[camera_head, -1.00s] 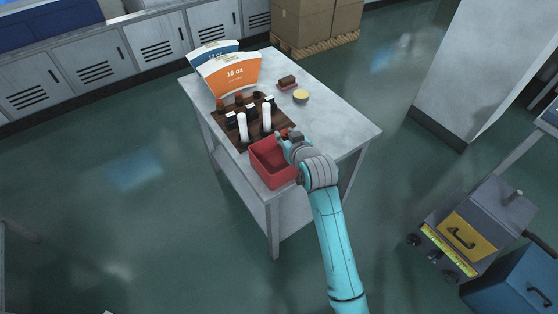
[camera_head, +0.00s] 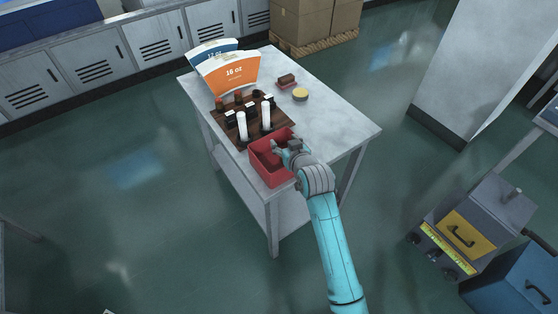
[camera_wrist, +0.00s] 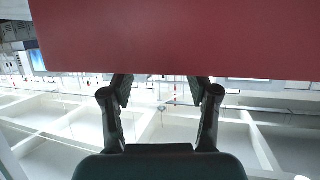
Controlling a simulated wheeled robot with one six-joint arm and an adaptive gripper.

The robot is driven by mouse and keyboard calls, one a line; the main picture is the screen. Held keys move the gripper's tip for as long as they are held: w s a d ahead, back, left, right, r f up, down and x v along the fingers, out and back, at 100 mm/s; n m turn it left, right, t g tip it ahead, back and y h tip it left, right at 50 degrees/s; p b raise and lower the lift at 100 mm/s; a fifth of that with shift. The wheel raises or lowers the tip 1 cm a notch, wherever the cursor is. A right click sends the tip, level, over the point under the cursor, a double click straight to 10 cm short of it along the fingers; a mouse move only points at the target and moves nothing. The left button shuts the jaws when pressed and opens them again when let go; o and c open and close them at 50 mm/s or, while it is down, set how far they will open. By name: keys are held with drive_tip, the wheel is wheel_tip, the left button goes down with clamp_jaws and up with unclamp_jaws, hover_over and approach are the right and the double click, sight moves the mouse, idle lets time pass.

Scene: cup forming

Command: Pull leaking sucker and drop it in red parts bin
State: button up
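The red parts bin (camera_head: 270,172) stands at the table's near corner. My gripper (camera_head: 280,147) is at the bin's upper right side in the head view, overlapping its opening. In the wrist view my gripper (camera_wrist: 162,88) has its two dark fingers apart with nothing between them. A plain red surface, likely the bin, fills the top of that view just beyond the fingertips. On the brown board (camera_head: 232,140) are small orange-brown pieces (camera_head: 238,97), dark blocks and two white cylinders (camera_head: 266,115). I cannot tell which piece is the leaking sucker. The bin's inside is partly hidden by my gripper.
Orange (camera_head: 230,75) and blue (camera_head: 212,48) curved cup blanks stand at the table's back left. A yellow round tin (camera_head: 300,94) and a brown block on a red base (camera_head: 287,81) lie behind the bin. The table's right side (camera_head: 340,125) is clear.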

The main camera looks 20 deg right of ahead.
drive_tip(key=v, duration=1.2)
idle(0.3)
drive_tip(key=s+f+t, duration=0.1)
drive_tip(key=s+f, duration=0.3)
drive_tip(key=s, duration=1.1)
drive_tip(key=s+f, duration=0.4)
drive_tip(key=s, duration=1.2)
drive_tip(key=r+v, duration=0.1)
drive_tip(key=v, duration=1.1)
drive_tip(key=shift+a+r+m+h, duration=0.3)
drive_tip(key=shift+a+r+h, duration=0.15)
drive_tip(key=shift+a, duration=0.2)
